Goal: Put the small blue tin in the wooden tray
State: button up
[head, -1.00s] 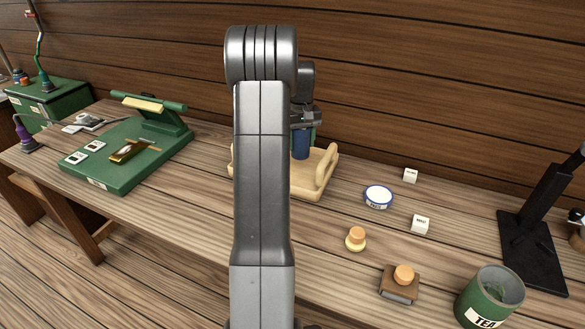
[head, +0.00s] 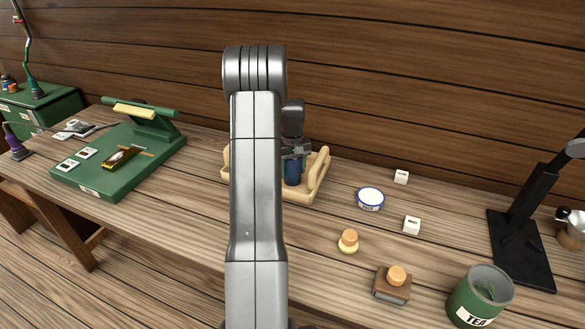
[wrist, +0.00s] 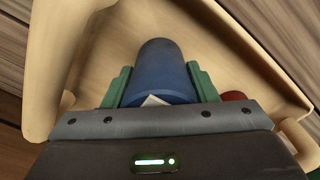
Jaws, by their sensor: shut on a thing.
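The small blue tin (head: 292,172) is at the wooden tray (head: 318,176), mostly hidden behind my arm in the head view. In the wrist view the blue tin (wrist: 163,72) is between the green fingers of my gripper (wrist: 163,88), which is shut on it. The tray (wrist: 95,45) surrounds the tin there, with its floor behind it and a raised handle at the left. I cannot tell whether the tin's bottom touches the tray floor. My gripper (head: 294,158) also shows in the head view, above the tray.
A red round thing (wrist: 233,96) is in the tray beside the right finger. Right of the tray stand a white-and-blue round tin (head: 370,198), white blocks (head: 411,225), a cork-topped jar (head: 348,241) and a green tea tin (head: 480,295). A green board (head: 120,160) lies left.

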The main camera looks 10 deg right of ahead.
jog(key=o, duration=1)
jog(key=shift+f, duration=0.1)
notch_tip(320, 180, up, 12)
jog(key=shift+r+b, duration=0.2)
jog(key=shift+b, duration=0.3)
jog(key=shift+f, duration=0.1)
notch_tip(320, 180, down, 12)
jog(key=shift+f+p, duration=0.1)
jog(key=shift+p, duration=0.5)
jog(key=shift+r+b, duration=0.3)
jog(key=shift+r, duration=1.65)
